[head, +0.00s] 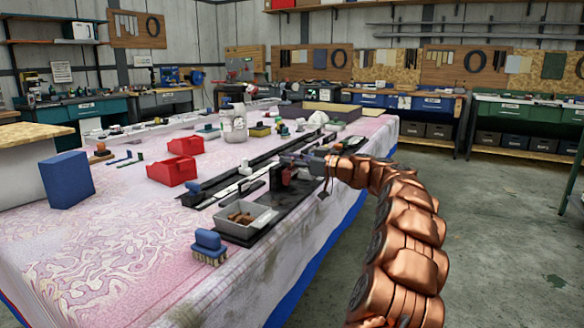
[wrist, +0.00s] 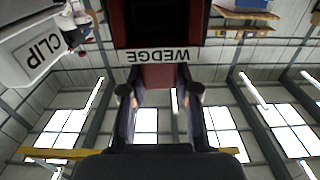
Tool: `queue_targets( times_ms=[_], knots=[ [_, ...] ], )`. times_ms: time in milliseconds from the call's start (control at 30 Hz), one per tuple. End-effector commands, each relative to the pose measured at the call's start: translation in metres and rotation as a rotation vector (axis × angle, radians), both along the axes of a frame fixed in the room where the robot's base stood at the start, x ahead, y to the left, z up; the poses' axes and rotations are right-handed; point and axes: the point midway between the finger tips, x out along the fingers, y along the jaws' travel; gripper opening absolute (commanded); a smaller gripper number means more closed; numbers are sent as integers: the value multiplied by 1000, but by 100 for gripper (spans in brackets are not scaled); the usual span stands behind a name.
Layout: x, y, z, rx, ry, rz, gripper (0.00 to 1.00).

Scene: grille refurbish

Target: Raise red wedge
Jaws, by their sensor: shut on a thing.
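The red wedge (wrist: 160,76) is in the middle of the wrist view, with a white strip lettered WEDGE, upside down, across it. My gripper (wrist: 160,97) has a dark finger on each side of it and is shut on it. In the head view my gripper (head: 297,161) is over the near right part of the table, at the end of my copper-coloured arm. The red wedge (head: 281,178) shows there as a small dark red block below the gripper, partly hidden. I cannot tell whether it touches the surface beneath it.
A grey tray (head: 234,229) with brown pieces and a blue brush (head: 209,246) stand near the table's front edge. Two red bins (head: 172,171) and a blue block (head: 67,180) are to the left. A pale part lettered CLIP (wrist: 40,55) is beside the wedge in the wrist view.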

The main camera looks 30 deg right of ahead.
Motion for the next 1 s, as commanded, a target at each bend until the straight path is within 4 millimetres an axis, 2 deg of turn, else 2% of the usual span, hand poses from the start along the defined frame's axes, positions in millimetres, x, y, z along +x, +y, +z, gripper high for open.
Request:
queue_targets(
  times_ms=[1000],
  knots=[
    [0,-1,29,0,-2,-1,13]
  ],
)
